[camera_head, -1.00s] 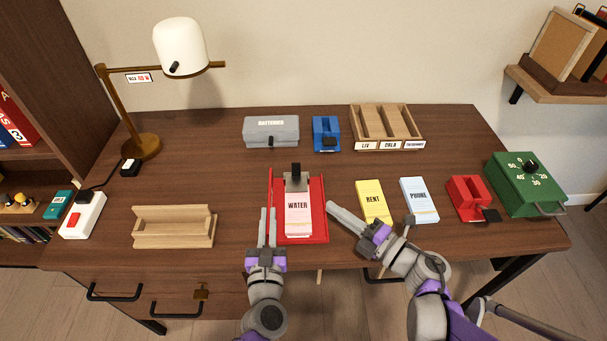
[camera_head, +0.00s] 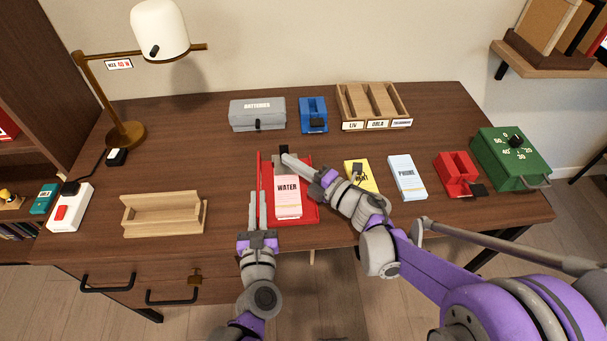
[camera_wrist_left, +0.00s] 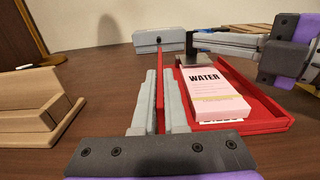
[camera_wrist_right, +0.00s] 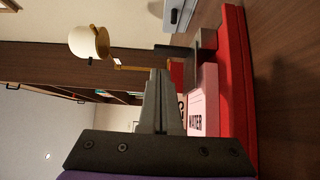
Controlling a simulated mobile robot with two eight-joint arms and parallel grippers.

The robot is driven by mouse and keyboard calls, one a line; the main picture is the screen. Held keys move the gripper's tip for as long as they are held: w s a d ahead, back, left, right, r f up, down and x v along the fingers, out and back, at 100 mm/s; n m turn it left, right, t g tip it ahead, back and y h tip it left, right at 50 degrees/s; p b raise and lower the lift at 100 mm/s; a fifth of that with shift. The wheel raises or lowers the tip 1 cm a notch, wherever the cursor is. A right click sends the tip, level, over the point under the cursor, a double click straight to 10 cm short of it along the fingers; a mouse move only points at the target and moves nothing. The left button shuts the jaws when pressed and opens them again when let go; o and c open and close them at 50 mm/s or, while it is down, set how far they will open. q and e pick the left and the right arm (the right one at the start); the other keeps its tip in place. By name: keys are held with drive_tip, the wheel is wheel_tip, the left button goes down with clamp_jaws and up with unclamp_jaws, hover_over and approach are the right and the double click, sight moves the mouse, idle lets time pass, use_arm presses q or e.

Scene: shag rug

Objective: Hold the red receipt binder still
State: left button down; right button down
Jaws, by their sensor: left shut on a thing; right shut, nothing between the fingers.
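The red receipt binder (camera_head: 308,214) lies on the desk with a pink WATER pad (camera_head: 288,198) in it. A metal clip with a black tab (camera_head: 284,151) is at its back end. My left gripper (camera_head: 257,208) is shut on the binder's raised left wall (camera_wrist_left: 160,84), its fingers pointing away over the desk. My right gripper (camera_head: 288,160) is shut and empty, its tips over the clip at the back of the binder. I cannot tell whether they touch the clip. In the right wrist view the binder's red edge (camera_wrist_right: 236,90) runs beside the fingers.
A yellow RENT pad (camera_head: 361,174) and a PHONE pad (camera_head: 407,177) lie to the right, near my right forearm. A red holder (camera_head: 457,172) and a green box (camera_head: 505,160) stand further right. A wooden rack (camera_head: 165,216) stands left. A BATTERIES box (camera_head: 257,115) is behind.

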sight(287, 146)
drive_tip(key=shift+w, duration=1)
drive_tip(key=shift+w+r+m+g+h, duration=0.25)
drive_tip(key=shift+m+g+h, duration=0.25)
drive_tip(key=shift+w+r+m+g, duration=0.2)
drive_tip(key=shift+w+m+g, duration=0.1)
drive_tip(key=shift+m+g, duration=0.15)
drive_tip(key=shift+w+r+m+g+h, duration=0.2)
drive_tip(key=shift+w+m+g+h, duration=0.4)
drive_tip(key=shift+m+g, duration=0.2)
drive_tip(key=m+g, duration=0.1)
drive_tip(key=w+g, duration=0.1)
drive_tip(key=shift+w+m+g+h, duration=0.25)
drive_tip(key=shift+m+g+h, duration=0.1)
drive_tip(key=shift+h, duration=0.05)
drive_tip(key=shift+w+m+g, duration=0.35)
drive_tip(key=shift+m+g, duration=0.15)
drive_tip(key=shift+g, duration=0.2)
